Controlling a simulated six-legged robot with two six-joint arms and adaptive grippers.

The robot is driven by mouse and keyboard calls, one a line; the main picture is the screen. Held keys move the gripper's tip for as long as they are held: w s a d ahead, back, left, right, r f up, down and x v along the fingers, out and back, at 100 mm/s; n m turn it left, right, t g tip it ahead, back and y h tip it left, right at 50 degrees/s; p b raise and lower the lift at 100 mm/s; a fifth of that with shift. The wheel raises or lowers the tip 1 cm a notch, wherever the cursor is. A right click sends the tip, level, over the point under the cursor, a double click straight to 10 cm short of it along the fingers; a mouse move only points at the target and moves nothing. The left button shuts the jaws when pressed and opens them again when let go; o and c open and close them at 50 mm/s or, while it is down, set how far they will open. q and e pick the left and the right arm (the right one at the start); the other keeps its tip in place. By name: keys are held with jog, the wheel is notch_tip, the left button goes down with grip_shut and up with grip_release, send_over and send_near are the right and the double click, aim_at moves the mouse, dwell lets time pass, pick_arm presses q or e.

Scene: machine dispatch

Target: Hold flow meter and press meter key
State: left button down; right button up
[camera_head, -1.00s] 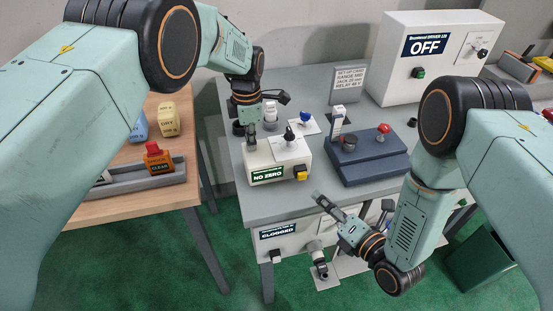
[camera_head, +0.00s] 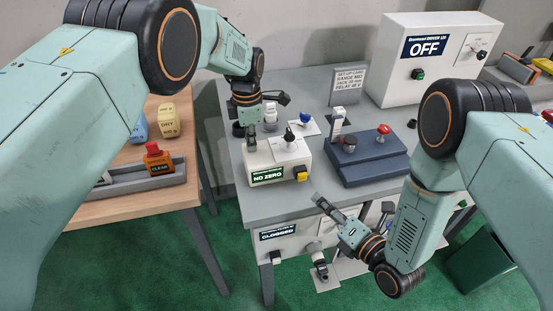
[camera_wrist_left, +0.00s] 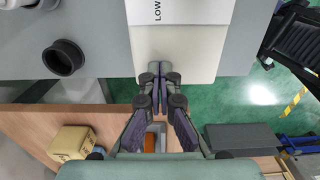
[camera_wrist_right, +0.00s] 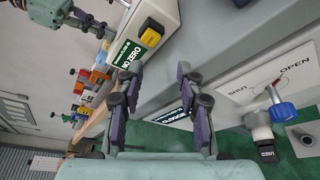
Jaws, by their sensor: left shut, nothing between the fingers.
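The white meter box (camera_head: 277,157) stands on the grey table with a green "NO ZERO" display, a yellow key (camera_head: 301,173) at its front right corner and a black knob on top. My left gripper (camera_head: 250,142) is shut and empty, pointing down at the box's left end; in the left wrist view its closed fingertips (camera_wrist_left: 160,75) overlap the box's edge. Contact cannot be told. My right gripper (camera_head: 318,198) is by the table's front edge, in front of the box. In the right wrist view it is open and empty (camera_wrist_right: 158,72), with the yellow key (camera_wrist_right: 151,37) beyond it.
A dark blue block (camera_head: 372,168) with a red knob stands right of the box. A large white "OFF" cabinet (camera_head: 400,72) is at the back. A "CLOGGED" unit (camera_head: 270,247) is below the table edge. A wooden table (camera_head: 125,205) with a grey tray lies left.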

dwell(0.4)
grip_shut()
dwell(1.4)
